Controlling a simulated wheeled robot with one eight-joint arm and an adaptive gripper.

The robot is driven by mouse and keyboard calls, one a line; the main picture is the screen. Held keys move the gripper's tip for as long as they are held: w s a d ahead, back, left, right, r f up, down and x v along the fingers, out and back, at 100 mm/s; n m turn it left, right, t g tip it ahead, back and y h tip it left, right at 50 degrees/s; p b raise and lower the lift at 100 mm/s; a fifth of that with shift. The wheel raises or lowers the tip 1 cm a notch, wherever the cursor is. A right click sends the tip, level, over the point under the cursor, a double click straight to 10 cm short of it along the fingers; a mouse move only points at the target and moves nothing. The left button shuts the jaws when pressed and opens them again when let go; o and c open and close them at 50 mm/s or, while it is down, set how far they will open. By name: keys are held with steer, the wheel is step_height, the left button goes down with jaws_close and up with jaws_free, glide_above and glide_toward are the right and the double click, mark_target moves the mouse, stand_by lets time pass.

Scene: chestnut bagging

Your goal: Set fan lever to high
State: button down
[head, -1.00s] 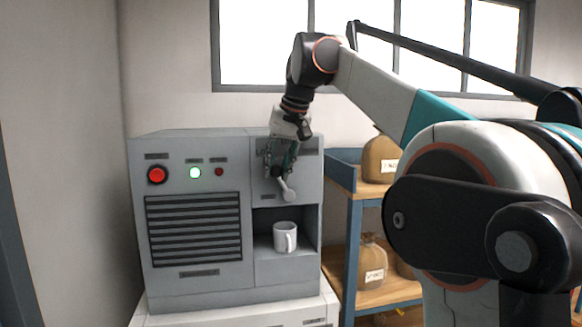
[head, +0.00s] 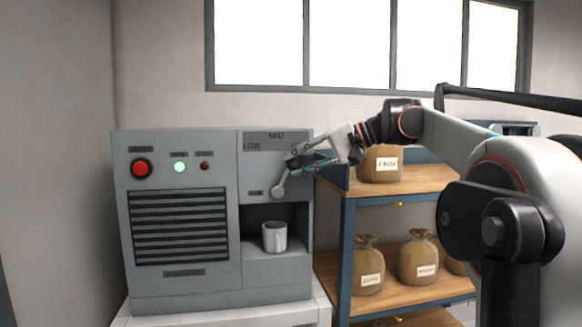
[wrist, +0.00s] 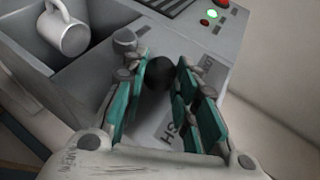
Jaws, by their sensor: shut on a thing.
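The fan lever (head: 279,190) is on the upper right panel of the grey machine (head: 180,290). Its grey round base is low on the panel, and its arm leans up and right from there. In the wrist view its black knob (wrist: 159,73) sits between the fingers, with the grey base (wrist: 125,40) beyond the left finger. My gripper (head: 294,162) is shut on the lever, reaching in from the right. LOW (head: 251,146) and MID (head: 276,135) labels show at the panel's left and top. The right side of the panel is hidden by my gripper; a partly covered label (wrist: 168,132) shows in the wrist view.
A white mug (head: 274,238) stands in the open bay below the lever. A red button (head: 141,168) and a lit green lamp (head: 180,167) are at upper left. A shelf (head: 345,215) with brown sacks (head: 418,258) stands close on the right.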

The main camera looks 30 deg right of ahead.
mark_target(289, 172)
steer(key=shift+s+d+f+m+t+y+b, duration=0.15)
steer(key=shift+d+f+y+b, duration=0.2)
steer(key=shift+d+f, duration=0.1)
steer(key=shift+s+d+f+m+t+y+b, duration=0.15)
steer(key=shift+d+f+y+b, duration=0.2)
steer(key=shift+d+f, duration=0.1)
steer(key=shift+f, duration=0.1)
steer(key=c, duration=1.3)
jaws_free()
steer(key=shift+d, duration=0.1)
steer(key=shift+s+d+r, duration=0.15)
steer(key=shift+d+r, duration=0.05)
steer(key=v, duration=1.1)
steer(key=shift+s+d, duration=0.15)
